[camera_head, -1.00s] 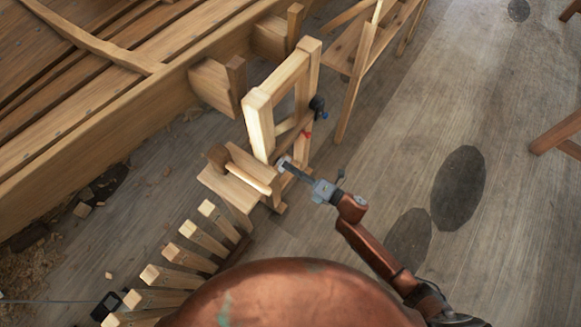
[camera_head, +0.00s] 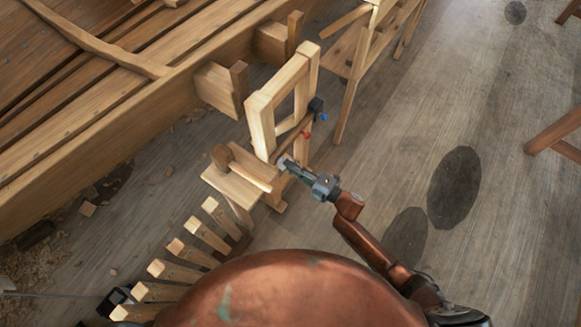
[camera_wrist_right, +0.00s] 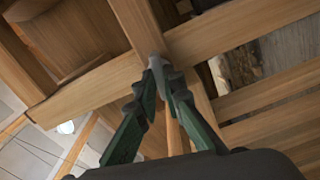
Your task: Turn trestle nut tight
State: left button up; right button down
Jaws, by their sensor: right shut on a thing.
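The wooden trestle (camera_head: 258,122) stands upright beside the hull in the head view. My right gripper (camera_head: 287,164) reaches to its lower near side, and its fingers are shut on a small grey nut. In the right wrist view, the dark green fingers of my right gripper (camera_wrist_right: 164,76) close together on the grey nut (camera_wrist_right: 156,62), which sits against the trestle's wooden beam (camera_wrist_right: 90,90). The fingers hide part of the nut, so how tightly it sits cannot be told. My left gripper is not in view.
The planked hull (camera_head: 120,110) fills the upper left. A red-handled part (camera_head: 305,134) and a blue-tipped dark part (camera_head: 318,108) sit on the trestle above my gripper. A wooden mallet (camera_head: 240,168) lies on a small ledge. Several slats (camera_head: 187,252) stand lower left.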

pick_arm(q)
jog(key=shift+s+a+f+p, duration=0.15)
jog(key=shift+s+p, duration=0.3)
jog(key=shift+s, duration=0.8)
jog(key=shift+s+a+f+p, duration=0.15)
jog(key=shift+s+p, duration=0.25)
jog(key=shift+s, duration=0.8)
pick_arm(e)
jog(key=shift+m, duration=2.1)
jog(key=c, duration=2)
grip_release()
jog(key=shift+c, duration=0.2)
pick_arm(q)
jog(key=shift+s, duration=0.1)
pick_arm(e)
jog(key=v, duration=1.2)
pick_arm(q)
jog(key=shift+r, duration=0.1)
pick_arm(e)
jog(key=shift+d+f, duration=0.1)
jog(key=shift+d, duration=0.05)
